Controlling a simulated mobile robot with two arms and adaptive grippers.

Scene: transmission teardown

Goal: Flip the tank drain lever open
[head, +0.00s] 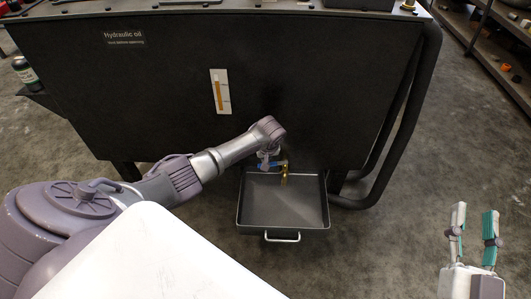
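The black tank (160,85) labelled "Hydraulic oil" fills the upper part of the head view. A brass drain tap (284,173) sticks out low on its front. A small blue lever (274,164) shows at the tap, lying roughly sideways. My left arm reaches in from the left, and my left gripper (265,157) is at the lever. The wrist hides most of that gripper, so I cannot tell whether its fingers touch or grip the lever. My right gripper (473,225) is at the lower right, fingers apart, empty and away from the tank.
A dark drain tray (240,206) with a front handle stands below the tap. A level gauge (220,92) is on the tank front. A thick black tube frame (406,118) runs down the tank's right side. Shelves stand at the far right; the floor between is clear.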

